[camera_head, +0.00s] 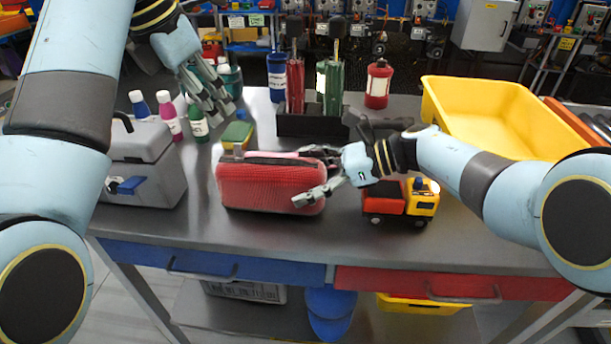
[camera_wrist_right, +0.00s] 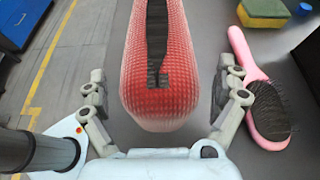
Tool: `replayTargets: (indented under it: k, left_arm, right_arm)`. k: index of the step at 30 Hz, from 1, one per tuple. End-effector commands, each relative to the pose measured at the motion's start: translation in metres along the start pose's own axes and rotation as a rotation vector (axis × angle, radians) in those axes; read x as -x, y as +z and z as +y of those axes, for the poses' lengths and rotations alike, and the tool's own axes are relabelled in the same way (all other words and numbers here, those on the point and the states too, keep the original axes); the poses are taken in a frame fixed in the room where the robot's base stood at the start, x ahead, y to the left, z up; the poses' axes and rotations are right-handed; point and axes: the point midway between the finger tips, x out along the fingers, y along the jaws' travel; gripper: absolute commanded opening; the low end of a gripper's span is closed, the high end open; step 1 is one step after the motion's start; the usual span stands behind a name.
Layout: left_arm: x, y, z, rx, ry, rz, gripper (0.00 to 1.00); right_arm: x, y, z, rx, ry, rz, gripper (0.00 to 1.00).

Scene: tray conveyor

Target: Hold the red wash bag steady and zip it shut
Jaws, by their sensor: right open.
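The red wash bag (camera_head: 270,190) lies on the grey table in front of me. A dark strip runs along its top; I cannot tell how far the zip is closed. In the right wrist view the bag (camera_wrist_right: 160,105) points toward the gripper, the dark strip ending short of its near end. My right gripper (camera_head: 318,176) is open at the bag's right end. Its fingers (camera_wrist_right: 165,92) stand on either side of the bag, with gaps visible. My left gripper (camera_head: 218,98) is above the table behind the bag, apart from it; its finger opening is unclear.
A pink hairbrush (camera_wrist_right: 265,105) lies beside the bag. A toy truck (camera_head: 390,203) stands to its right, a grey toolbox (camera_head: 150,165) and several bottles to its left. A sponge (camera_head: 237,134), a dark rack (camera_head: 310,124) and a yellow crate (camera_head: 480,121) are behind.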

Motion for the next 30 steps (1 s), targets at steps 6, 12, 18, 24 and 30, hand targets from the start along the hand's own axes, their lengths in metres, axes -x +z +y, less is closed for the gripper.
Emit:
replayTargets:
  k: [6, 12, 18, 24, 30]
  left_arm:
    - [0.0, 0.0, -0.0001, 0.0, 0.0, 0.0, 0.38]
    - [0.0, 0.0, -0.0001, 0.0, 0.0, 0.0, 0.38]
    - [0.0, 0.0, -0.0001, 0.0, 0.0, 0.0, 0.38]
    - [0.0, 0.0, -0.0001, 0.0, 0.0, 0.0, 0.38]
    - [0.0, 0.0, -0.0001, 0.0, 0.0, 0.0, 0.38]
  right_arm:
    - [-0.0039, 0.0002, 0.0005, 0.001, 0.001, 0.0, 0.99]
    - [-0.0036, 0.0002, 0.0004, 0.0, 0.0, 0.0, 0.89]
    - [-0.0035, 0.0001, 0.0004, 0.0, 0.0, 0.0, 0.62]
    - [-0.0034, 0.0, 0.0004, 0.0, 0.0, 0.0, 0.36]
    - [-0.0034, 0.0001, 0.0003, 0.0, 0.0, 0.0, 0.78]
